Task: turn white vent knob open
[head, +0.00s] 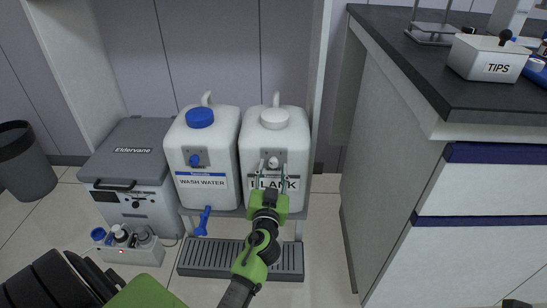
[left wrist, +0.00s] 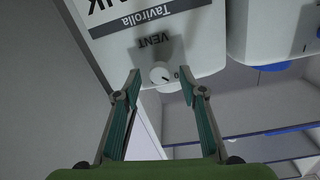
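The white vent knob (head: 273,162) is on the front of the white BLANK canister (head: 274,138), above its label. In the left wrist view the round white knob (left wrist: 160,75) has a small dark mark and sits beside the word VENT. My left gripper (head: 272,174) is in front of the canister, its fingers pointing at it. In the left wrist view the left gripper (left wrist: 159,84) is open, with one fingertip on each side of the knob and a gap visible to both. I cannot tell how deep the knob lies between them. My right gripper is not in view.
The WASH WATER canister (head: 200,145) with blue cap, blue knob and blue tap (head: 203,222) stands close on the left. A grey cooler box (head: 130,155) is further left. A dark drip grate (head: 215,262) lies below. A dark-topped counter (head: 410,60) stands right.

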